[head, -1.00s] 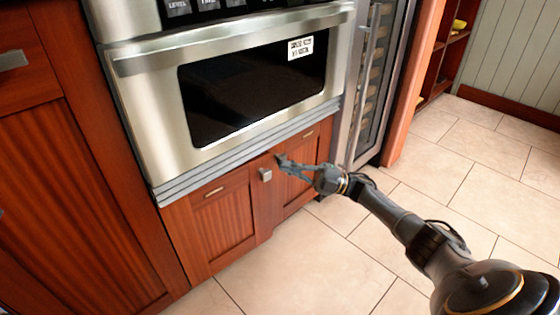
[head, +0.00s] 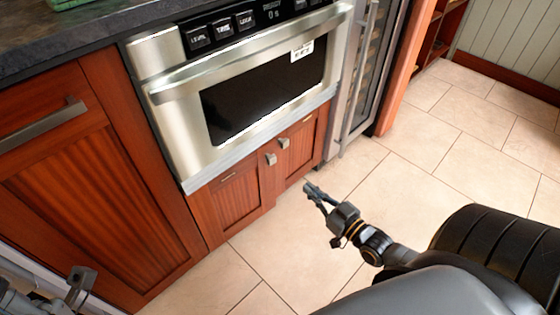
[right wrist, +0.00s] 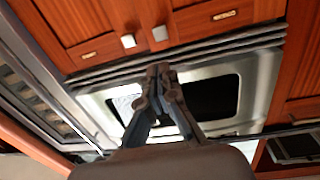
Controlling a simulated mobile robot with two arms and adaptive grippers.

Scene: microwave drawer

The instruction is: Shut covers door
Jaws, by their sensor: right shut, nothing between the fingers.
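Two wooden cabinet doors sit below the microwave, the left door (head: 232,205) and the right door (head: 304,150). Both look flush with the cabinet front, with square metal knobs (head: 271,159) near their meeting edges. The doors also show upside down at the top of the right wrist view (right wrist: 80,38). My right gripper (head: 309,189) is shut and empty, in front of the doors and apart from them over the floor. Its closed tips show in the right wrist view (right wrist: 158,73). My left gripper (head: 80,282) is partly visible at the lower left, its jaw state unclear.
The microwave drawer (head: 180,130) is above the doors. A larger wooden cabinet (head: 80,190) with a bar handle stands at the left under a dark countertop (head: 60,42). A glass-fronted cooler (head: 365,75) stands at the right. The tiled floor (head: 430,140) is open.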

